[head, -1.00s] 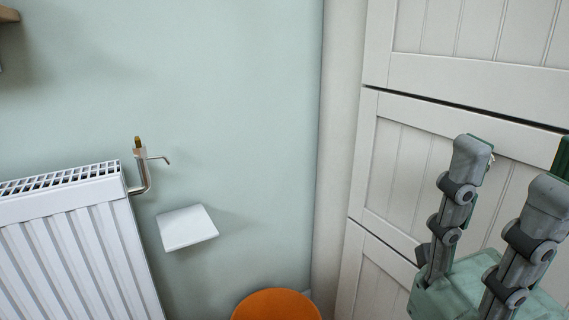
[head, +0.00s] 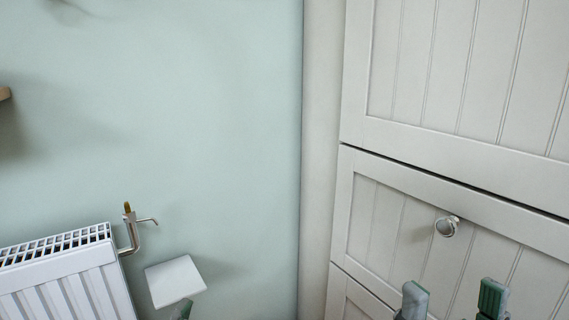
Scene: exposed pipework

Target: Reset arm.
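My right gripper (head: 452,299) is at the bottom right of the head view, in front of the pale panelled cabinet. Only its two fingertips show, well apart with nothing between them. A small grey-green tip (head: 183,311) at the bottom edge, just below the white square plate, looks like part of my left gripper. The rest of it is out of the picture, so its opening is hidden.
A white radiator (head: 65,285) with a valve and bent pipe (head: 130,230) is at the lower left. A white square plate (head: 174,281) is beside it. The cabinet (head: 390,210) has a round knob (head: 447,226). The green wall between is bare.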

